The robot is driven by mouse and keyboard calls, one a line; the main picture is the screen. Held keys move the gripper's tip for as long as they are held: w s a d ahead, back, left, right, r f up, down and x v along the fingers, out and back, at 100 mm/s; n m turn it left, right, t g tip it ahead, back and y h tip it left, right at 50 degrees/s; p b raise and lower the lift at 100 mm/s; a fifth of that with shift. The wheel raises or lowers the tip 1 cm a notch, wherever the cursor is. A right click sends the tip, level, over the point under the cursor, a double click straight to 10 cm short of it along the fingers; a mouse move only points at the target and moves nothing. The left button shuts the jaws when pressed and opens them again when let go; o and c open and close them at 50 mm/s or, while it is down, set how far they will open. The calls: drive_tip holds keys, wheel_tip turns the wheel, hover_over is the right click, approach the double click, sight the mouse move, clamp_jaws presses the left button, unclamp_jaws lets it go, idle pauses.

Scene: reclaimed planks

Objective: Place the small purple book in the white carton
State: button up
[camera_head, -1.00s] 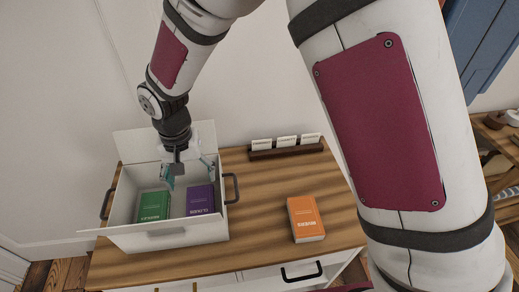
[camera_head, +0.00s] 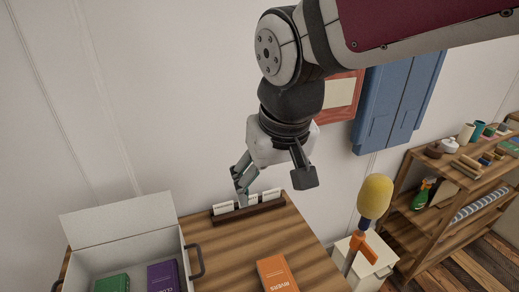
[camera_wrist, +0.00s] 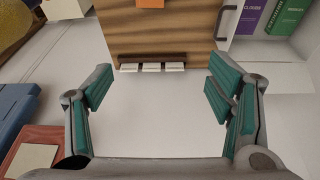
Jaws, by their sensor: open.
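The small purple book (camera_head: 162,276) lies inside the white carton (camera_head: 122,252), beside a green book (camera_head: 112,283). The purple book also shows in the wrist view (camera_wrist: 252,17), next to the green book (camera_wrist: 287,17). The carton stands on the left of the wooden table with its back flap raised. My gripper (camera_head: 272,185) is open and empty, raised in front of the wall, to the right of the carton and well apart from it. Its open fingers (camera_wrist: 162,100) show in the wrist view with nothing between them.
An orange book (camera_head: 276,273) lies on the table right of the carton. A dark holder with white cards (camera_head: 247,208) stands at the table's back edge. A yellow-headed object (camera_head: 375,196) stands right of the table, before a shelf (camera_head: 465,175). The table's middle is clear.

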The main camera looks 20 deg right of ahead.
drive_tip(key=s+d+r+t, duration=0.1)
drive_tip(key=s+d, duration=0.4)
drive_tip(key=s, duration=0.4)
drive_tip(key=shift+d+r, duration=0.2)
drive_tip(key=shift+d, duration=0.1)
idle(0.6)
